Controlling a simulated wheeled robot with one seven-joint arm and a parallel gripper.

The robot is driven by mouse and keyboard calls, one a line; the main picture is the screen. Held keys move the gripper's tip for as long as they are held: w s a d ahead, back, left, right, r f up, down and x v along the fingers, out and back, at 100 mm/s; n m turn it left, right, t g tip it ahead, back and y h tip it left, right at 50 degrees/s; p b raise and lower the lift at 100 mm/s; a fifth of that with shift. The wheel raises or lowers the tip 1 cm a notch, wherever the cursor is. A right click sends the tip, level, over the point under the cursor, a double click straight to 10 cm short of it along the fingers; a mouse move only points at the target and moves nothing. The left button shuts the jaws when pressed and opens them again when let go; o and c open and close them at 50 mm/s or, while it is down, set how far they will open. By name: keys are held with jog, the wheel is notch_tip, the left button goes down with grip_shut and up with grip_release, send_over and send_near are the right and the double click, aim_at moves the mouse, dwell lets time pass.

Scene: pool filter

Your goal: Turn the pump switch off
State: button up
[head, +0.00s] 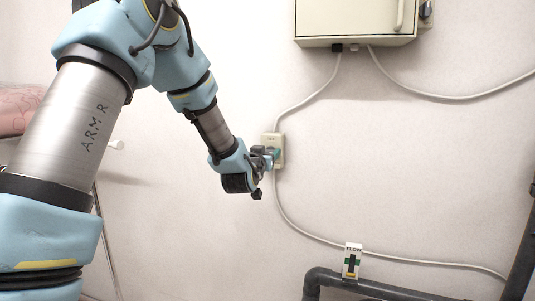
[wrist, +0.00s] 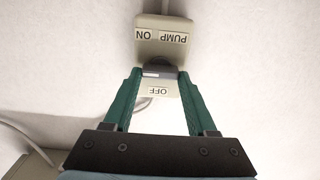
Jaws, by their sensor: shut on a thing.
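The pump switch (head: 279,142) is a small beige box on the wall, with a cable running in at the top and out at the bottom. In the wrist view the pump switch box (wrist: 162,36) appears upside down, with labels reading PUMP, ON and OFF. My gripper (head: 266,155) is at the switch. In the wrist view its green fingers (wrist: 158,74) are closed on the dark switch knob (wrist: 158,70), which lies between the ON and OFF labels. The fingertips partly hide the knob, so its exact setting is hard to tell.
A beige cabinet (head: 352,20) hangs on the wall above right. A grey cable (head: 300,229) runs down from the switch. A FLOW indicator (head: 352,262) stands on a dark pipe (head: 385,289) at the lower right. The wall around the switch is clear.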

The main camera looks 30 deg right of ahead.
jog(key=shift+f+n+b, duration=0.15)
jog(key=shift+n+b, duration=0.15)
jog(key=shift+b, duration=0.25)
jog(key=shift+w+a+f+n+b, duration=0.1)
jog(key=shift+n+b, duration=4.2)
jog(key=shift+b, duration=0.2)
jog(key=shift+w+a+f+n+b, duration=0.1)
jog(key=shift+n+b, duration=4.2)
jog(key=shift+b, duration=0.15)
jog(key=shift+r, duration=0.1)
jog(key=o, duration=1.4)
jog(key=shift+c, duration=0.2)
jog(key=b+v, duration=0.1)
jog(key=v, duration=1)
